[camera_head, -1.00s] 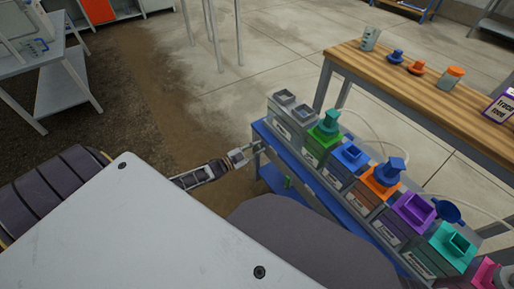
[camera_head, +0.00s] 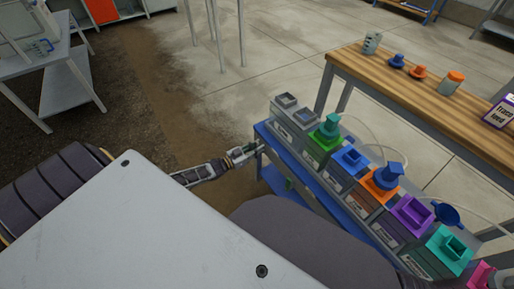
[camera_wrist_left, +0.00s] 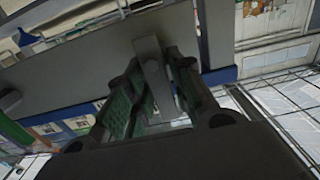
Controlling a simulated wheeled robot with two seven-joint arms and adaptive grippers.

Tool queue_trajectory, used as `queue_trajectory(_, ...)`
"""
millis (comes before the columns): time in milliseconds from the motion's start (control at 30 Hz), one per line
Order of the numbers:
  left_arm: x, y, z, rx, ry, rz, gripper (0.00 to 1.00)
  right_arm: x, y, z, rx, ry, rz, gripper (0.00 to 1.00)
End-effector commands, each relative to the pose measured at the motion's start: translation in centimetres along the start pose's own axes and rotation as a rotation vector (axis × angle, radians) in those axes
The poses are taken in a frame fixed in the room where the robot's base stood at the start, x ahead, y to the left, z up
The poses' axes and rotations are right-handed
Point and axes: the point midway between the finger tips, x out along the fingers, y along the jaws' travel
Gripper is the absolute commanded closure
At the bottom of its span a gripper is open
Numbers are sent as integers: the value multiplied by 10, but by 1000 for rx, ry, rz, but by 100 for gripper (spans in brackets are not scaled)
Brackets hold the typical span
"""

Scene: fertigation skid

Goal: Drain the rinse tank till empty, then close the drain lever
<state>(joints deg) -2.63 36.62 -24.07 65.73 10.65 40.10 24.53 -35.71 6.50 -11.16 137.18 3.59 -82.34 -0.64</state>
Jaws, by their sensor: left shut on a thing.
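My left gripper (camera_head: 250,150) reaches the left end of the blue-framed skid. In the left wrist view its two dark green-padded fingers (camera_wrist_left: 158,108) are shut on a grey lever (camera_wrist_left: 153,70), a flat bar that stands out from a long grey beam. In the head view the lever is too small to make out. Grey open-topped tanks (camera_head: 286,100) stand above the gripper at the skid's left end. I cannot tell which tank is the rinse tank, and no water level shows. My right gripper is not in view.
A row of grey tanks with green, blue, orange and purple tops (camera_head: 352,158) runs along the skid's blue frame (camera_head: 268,133). A wooden bench (camera_head: 400,85) with small caps and a jar stands behind. The floor left of the skid (camera_head: 200,120) is open.

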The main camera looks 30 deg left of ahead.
Motion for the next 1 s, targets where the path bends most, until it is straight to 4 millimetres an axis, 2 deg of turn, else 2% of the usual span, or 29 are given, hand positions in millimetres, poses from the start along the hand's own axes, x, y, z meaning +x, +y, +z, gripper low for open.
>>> queue_trajectory(300, -1, 0, 2, -4, -4, 0, 100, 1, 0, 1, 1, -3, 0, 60)
queue_trajectory(333, -1, 0, 2, -4, -4, 0, 73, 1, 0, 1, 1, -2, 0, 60)
queue_trajectory(433, -1, 0, 2, -3, -3, 0, 61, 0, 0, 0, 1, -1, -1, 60)
queue_trajectory(1000, -7, 0, 1, -2, -1, 0, 61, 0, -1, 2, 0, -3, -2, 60)
